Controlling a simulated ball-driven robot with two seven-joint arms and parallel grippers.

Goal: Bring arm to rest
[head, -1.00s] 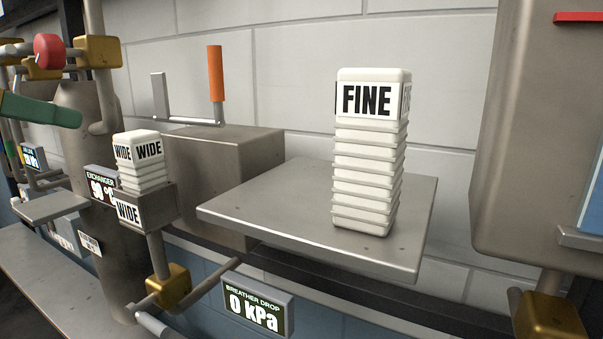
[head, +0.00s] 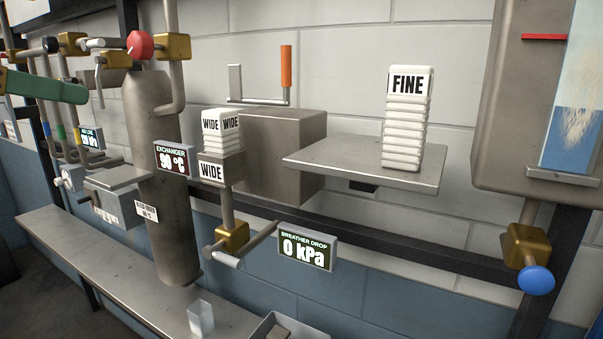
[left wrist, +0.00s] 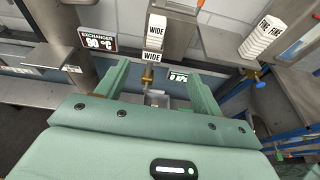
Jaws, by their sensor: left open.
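My left gripper (left wrist: 157,70) shows in the left wrist view, with its two pale green fingers apart and nothing between them. It is held back from the equipment, facing the white WIDE cartridge (left wrist: 155,32) from a distance. I cannot make out this gripper in the head view. My right gripper is in neither view. In the head view the WIDE cartridge (head: 221,130) sits upright in its holder (head: 214,171). The ribbed white FINE cartridge (head: 405,120) stands upright on a grey shelf (head: 330,152).
A metal bench (head: 110,268) runs along the lower left, with a small clear cup (head: 201,318) and a pale tray (head: 262,328). The breather drop display (head: 306,247) reads 0 kPa. A green lever (head: 45,87), an orange-handled crank (head: 286,68) and a blue-knobbed valve (head: 536,279) project from the equipment.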

